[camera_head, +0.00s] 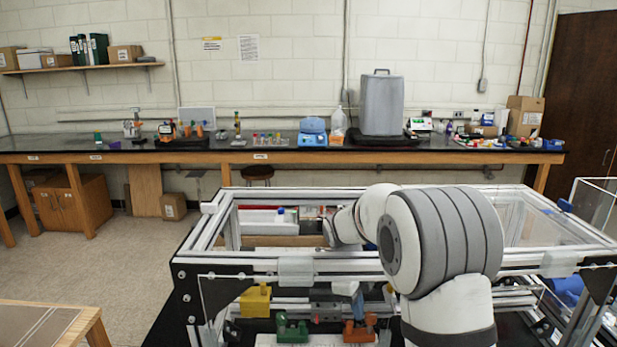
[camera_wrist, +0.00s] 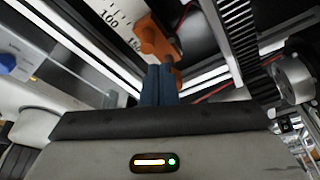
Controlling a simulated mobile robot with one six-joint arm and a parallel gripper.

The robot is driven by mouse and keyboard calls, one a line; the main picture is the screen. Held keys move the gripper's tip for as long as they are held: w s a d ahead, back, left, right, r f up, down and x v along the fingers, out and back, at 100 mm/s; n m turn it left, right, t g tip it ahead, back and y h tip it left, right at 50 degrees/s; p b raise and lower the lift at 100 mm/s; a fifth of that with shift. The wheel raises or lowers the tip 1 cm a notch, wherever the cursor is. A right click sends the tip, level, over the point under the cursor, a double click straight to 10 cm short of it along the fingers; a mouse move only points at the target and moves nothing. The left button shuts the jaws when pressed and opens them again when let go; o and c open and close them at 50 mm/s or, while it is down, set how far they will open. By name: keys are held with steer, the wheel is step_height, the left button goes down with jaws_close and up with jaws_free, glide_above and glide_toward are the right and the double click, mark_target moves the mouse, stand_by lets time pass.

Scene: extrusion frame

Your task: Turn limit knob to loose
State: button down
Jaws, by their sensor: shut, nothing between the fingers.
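An orange knob-like part (camera_wrist: 153,38) sits beside a white scale plate (camera_wrist: 112,18) printed with numbers in the wrist view. In the head view an orange part (camera_head: 360,329) stands low on the frame, with a green part of similar shape (camera_head: 292,328) to its left. No label tells which one is the limit knob. My gripper (camera_wrist: 160,72) has its blue fingers together and empty, their tips right at the orange part's lower edge. I cannot tell whether they touch. In the head view the blue fingers (camera_head: 357,304) show just above the orange part.
The aluminium extrusion frame (camera_head: 255,262) surrounds the work area, with rails close around my arm. A yellow block (camera_head: 255,300) hangs at the left. In the wrist view a toothed black strip (camera_wrist: 237,45) and a round metal part (camera_wrist: 294,78) lie close at right.

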steer(key=shift+a, duration=0.15)
steer(key=shift+w+a, duration=0.1)
steer(key=shift+a, duration=0.15)
steer(key=d+p+v, duration=0.1)
steer(key=p+v, duration=0.2)
steer(key=v, duration=0.3)
steer(key=shift+s, duration=0.4)
steer(key=shift+d+r, duration=0.1)
